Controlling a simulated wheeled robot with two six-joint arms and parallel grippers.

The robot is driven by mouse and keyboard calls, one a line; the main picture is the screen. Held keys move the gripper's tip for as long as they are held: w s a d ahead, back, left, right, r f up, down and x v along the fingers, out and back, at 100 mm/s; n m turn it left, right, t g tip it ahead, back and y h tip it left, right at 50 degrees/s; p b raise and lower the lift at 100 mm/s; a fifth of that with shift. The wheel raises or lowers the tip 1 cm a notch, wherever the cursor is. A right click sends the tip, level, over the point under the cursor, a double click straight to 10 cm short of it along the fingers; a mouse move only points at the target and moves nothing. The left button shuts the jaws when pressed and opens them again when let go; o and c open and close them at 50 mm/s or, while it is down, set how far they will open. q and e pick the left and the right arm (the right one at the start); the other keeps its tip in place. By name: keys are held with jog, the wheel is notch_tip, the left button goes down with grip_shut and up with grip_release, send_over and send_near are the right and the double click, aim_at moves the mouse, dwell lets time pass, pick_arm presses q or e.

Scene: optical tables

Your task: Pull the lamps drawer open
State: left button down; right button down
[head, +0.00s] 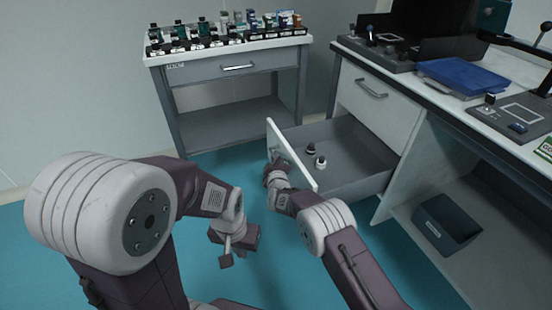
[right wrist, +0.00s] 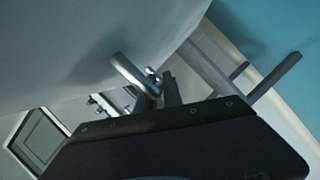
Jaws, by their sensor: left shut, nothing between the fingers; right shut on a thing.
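The lamps drawer (head: 345,178) is the lower drawer of the right-hand bench in the head view. It stands well out from the cabinet, its white front panel (head: 292,155) facing left. Two small dark-and-white lamps lie inside. My right gripper (head: 275,168) is at the outer face of this panel, shut on its handle. The metal handle (right wrist: 138,76) shows in the right wrist view between the panel and the gripper body, with the fingers around it partly hidden. My left gripper (head: 226,258) is shut and empty, hanging over the floor left of the drawer.
A closed upper drawer (head: 378,100) sits above the open one. The bench top (head: 480,120) holds a blue case (head: 462,77) and devices. A dark bin (head: 447,222) stands on the lower shelf. A side table (head: 225,58) with several bottles is behind. Blue floor is clear.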

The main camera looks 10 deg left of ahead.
jog(key=shift+f, duration=0.1)
jog(key=c, duration=1.5)
grip_release()
jog(key=shift+s+d+r+p, duration=0.1)
jog(key=shift+s+r+p, duration=0.2)
jog(key=shift+s+p, duration=0.15)
jog(key=b+v, duration=0.2)
jog(key=v, duration=0.6)
jog(key=shift+d+f, duration=0.1)
